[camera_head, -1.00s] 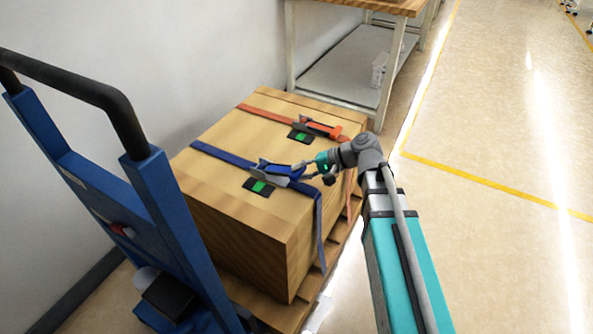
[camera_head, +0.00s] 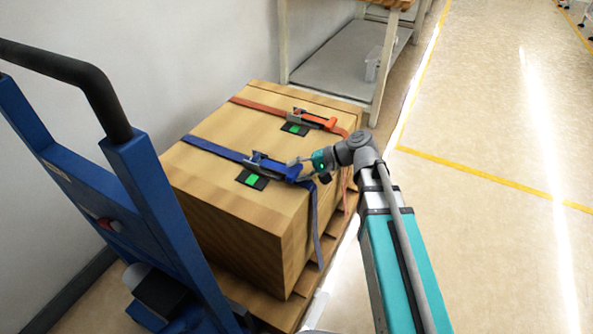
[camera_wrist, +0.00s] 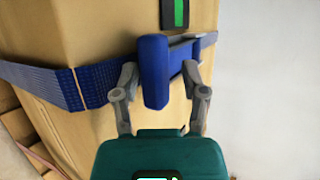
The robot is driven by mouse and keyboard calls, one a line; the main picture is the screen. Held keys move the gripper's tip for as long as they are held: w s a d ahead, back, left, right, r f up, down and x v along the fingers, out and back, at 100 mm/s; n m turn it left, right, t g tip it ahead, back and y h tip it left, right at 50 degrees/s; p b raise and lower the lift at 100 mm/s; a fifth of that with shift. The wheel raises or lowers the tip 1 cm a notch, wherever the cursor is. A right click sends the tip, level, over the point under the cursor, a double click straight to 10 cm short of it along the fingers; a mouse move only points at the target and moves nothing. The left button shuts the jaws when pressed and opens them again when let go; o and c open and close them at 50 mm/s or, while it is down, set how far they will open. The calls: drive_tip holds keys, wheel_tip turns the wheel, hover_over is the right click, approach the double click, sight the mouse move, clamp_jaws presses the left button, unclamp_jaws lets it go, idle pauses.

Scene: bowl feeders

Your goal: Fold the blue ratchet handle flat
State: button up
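The blue ratchet handle (camera_head: 291,171) sits on a blue strap (camera_head: 215,149) over the wooden crate (camera_head: 203,185). In the wrist view the handle (camera_wrist: 154,72) points toward the camera, between my two fingers; its exact tilt is hard to tell. My gripper (camera_head: 303,169) is at the handle's right end in the head view. In the wrist view my gripper (camera_wrist: 160,82) has its fingers spread on either side of the handle, with no clear grip on it. Whether a finger touches it is unclear.
A similar orange ratchet (camera_head: 318,120) on an orange strap lies farther back on the crate. Black plates with green marks (camera_head: 252,180) lie beside the ratchets. A blue hand truck (camera_head: 150,190) stands at left, a workbench (camera_head: 345,65) behind. The floor at right is clear.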

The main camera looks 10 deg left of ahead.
idle(0.3)
drive_tip(key=shift+d, duration=0.2)
drive_tip(key=d, duration=1.5)
drive_tip(key=shift+w+d+r, duration=0.2)
drive_tip(key=shift+w+d, duration=0.05)
drive_tip(key=shift+w, duration=0.15)
idle(1.4)
drive_tip(key=shift+a, duration=0.1)
idle(0.6)
